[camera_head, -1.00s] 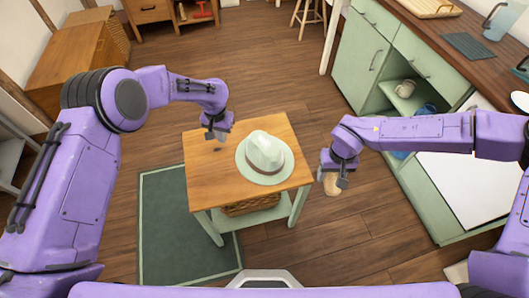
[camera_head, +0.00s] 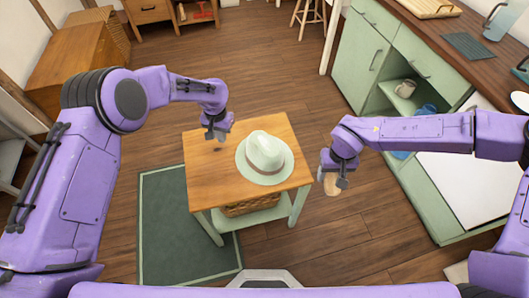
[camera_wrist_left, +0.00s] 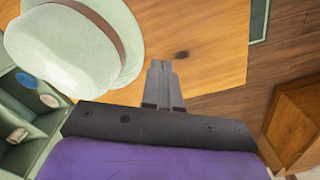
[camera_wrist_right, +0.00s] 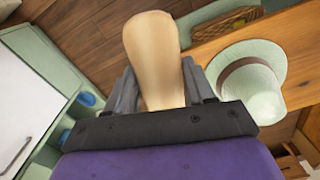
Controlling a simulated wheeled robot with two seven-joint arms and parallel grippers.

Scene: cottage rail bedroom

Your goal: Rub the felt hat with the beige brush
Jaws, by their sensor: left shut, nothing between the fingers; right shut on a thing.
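The felt hat (camera_head: 265,153), pale green with a grey-brown band, sits upright on the small wooden table (camera_head: 205,180). It also shows in the left wrist view (camera_wrist_left: 65,45) and the right wrist view (camera_wrist_right: 245,80). My right gripper (camera_head: 333,179) is shut on the beige brush (camera_wrist_right: 153,50), right of the table's edge and apart from the hat. The brush (camera_head: 332,186) shows only partly below the fingers in the head view; its bristles cannot be made out. My left gripper (camera_head: 216,133) is shut and empty over the table's back part, left of the hat.
A wicker basket (camera_head: 250,207) sits on the shelf under the table. A dark green rug (camera_head: 170,220) lies to the left. A green cabinet (camera_head: 362,55) with a wooden counter and open shelves stands at the right. Floor between table and cabinet is clear.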

